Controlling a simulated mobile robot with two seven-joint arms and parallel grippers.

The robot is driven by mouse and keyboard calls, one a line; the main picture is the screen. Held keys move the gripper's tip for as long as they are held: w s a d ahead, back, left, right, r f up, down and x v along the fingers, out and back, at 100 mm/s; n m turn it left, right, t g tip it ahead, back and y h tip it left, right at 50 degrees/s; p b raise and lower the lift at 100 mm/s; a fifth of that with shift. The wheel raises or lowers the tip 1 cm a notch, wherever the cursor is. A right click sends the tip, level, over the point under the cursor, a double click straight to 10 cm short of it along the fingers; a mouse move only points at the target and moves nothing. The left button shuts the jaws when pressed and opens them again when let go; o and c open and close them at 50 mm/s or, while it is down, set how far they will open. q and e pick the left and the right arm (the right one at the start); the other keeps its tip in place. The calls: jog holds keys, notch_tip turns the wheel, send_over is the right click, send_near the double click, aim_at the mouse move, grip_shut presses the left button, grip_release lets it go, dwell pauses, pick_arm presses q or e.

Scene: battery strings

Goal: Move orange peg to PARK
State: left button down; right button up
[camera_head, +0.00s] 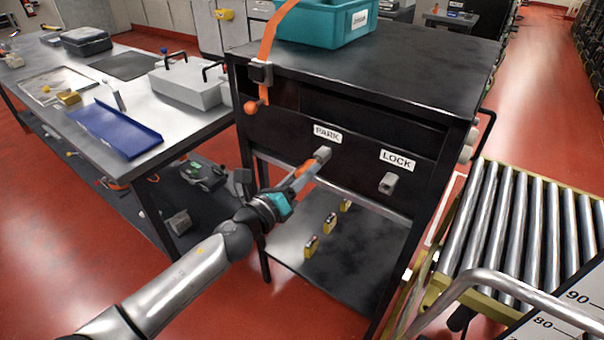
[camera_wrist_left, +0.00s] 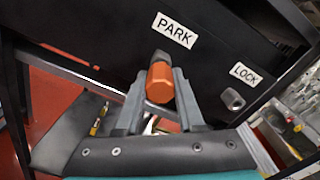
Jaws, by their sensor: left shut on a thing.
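The orange peg (camera_wrist_left: 160,84) is between the fingers of my left gripper (camera_wrist_left: 158,76), which is shut on it. In the head view a bit of the orange peg (camera_head: 305,169) shows at the fingers, right in front of the grey PARK socket (camera_head: 322,153), below the white PARK label (camera_head: 327,134). The socket's top edge shows behind the peg in the left wrist view. I cannot tell whether the peg's far end is inside it. The grey LOCK socket (camera_head: 388,183) is to the right under the LOCK label (camera_head: 397,161). My right gripper is out of view.
The black cabinet (camera_head: 420,60) carries a teal bin (camera_head: 318,25). An orange strap (camera_head: 270,40) hangs at its left corner, by an orange ball (camera_head: 250,106). Several small yellow pieces stand on the lower shelf (camera_head: 290,245). A roller conveyor (camera_head: 510,215) is at right, a workbench (camera_head: 185,125) at left.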

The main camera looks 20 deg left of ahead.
pick_arm(q)
jog(key=shift+x, duration=0.85)
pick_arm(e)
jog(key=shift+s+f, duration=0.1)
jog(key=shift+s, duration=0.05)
pick_arm(q)
jog(key=shift+c, duration=2.2)
grip_release()
jog(key=shift+s, duration=0.1)
jog(key=b+v, duration=0.1)
jog(key=v, duration=1.4)
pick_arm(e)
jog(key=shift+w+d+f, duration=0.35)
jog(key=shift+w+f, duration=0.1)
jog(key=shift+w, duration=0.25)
pick_arm(q)
jog(key=shift+r, duration=0.1)
